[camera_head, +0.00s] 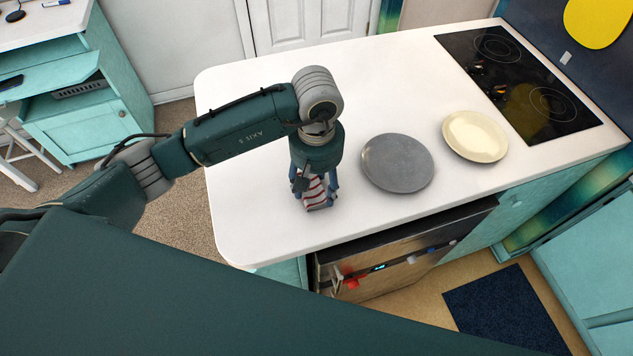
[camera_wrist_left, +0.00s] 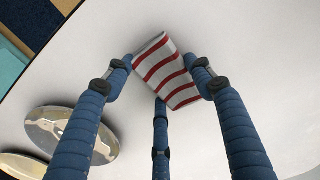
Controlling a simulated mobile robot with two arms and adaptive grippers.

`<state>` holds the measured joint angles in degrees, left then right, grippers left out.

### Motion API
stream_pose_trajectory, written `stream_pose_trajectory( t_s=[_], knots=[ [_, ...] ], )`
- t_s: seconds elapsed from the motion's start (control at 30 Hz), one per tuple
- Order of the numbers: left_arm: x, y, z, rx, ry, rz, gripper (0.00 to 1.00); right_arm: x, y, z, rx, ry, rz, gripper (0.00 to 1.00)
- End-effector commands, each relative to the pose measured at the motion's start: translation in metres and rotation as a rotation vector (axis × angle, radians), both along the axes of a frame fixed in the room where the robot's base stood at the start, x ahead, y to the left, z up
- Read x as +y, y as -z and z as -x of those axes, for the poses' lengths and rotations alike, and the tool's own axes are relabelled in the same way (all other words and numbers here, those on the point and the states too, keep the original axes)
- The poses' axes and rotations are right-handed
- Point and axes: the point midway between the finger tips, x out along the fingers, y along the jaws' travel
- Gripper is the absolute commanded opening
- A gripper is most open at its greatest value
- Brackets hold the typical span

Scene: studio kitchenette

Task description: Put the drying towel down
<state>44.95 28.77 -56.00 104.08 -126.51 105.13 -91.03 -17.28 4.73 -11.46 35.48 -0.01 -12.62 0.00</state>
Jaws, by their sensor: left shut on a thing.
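The drying towel (camera_head: 316,194) has red and white stripes. My left gripper (camera_head: 314,184) is shut on it, pointing down over the white counter, left of the grey plate. In the left wrist view the towel (camera_wrist_left: 168,72) sits between the blue fingers of the gripper (camera_wrist_left: 163,82), with the white counter behind it. I cannot tell whether the towel touches the counter. My right gripper is not in view.
The white counter (camera_head: 265,110) has free room around the towel. A grey plate (camera_head: 397,163) and a cream plate (camera_head: 475,136) lie to the right. A black cooktop (camera_head: 520,85) is at the far right. An open dishwasher or drawer front (camera_head: 385,270) is below the counter edge.

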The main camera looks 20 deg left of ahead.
Motion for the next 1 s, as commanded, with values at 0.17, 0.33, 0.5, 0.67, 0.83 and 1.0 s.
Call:
stream_pose_trajectory(
  t_s=[0.17, 0.33, 0.5, 0.67, 0.83, 1.0],
  knots=[
    [0.0, 0.001, 0.0, 0.0, 0.0, 0.0, 0.33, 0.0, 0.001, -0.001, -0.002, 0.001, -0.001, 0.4],
    [0.0, 0.003, 0.0, -0.001, 0.0, -0.001, 0.6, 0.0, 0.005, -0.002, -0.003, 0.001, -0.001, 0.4],
    [0.0, 0.002, 0.0, -0.001, 0.0, -0.001, 0.73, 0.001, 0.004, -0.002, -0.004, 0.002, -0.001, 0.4],
    [0.0, 0.002, 0.0, 0.0, 0.0, 0.0, 0.73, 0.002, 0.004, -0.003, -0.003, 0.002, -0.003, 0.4],
    [0.0, -0.004, -0.001, -0.003, 0.0, 0.002, 0.73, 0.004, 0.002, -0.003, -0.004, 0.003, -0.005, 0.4],
    [0.0, -0.033, -0.003, -0.008, 0.001, 0.001, 0.73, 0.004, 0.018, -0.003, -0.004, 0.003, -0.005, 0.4]
  ],
)
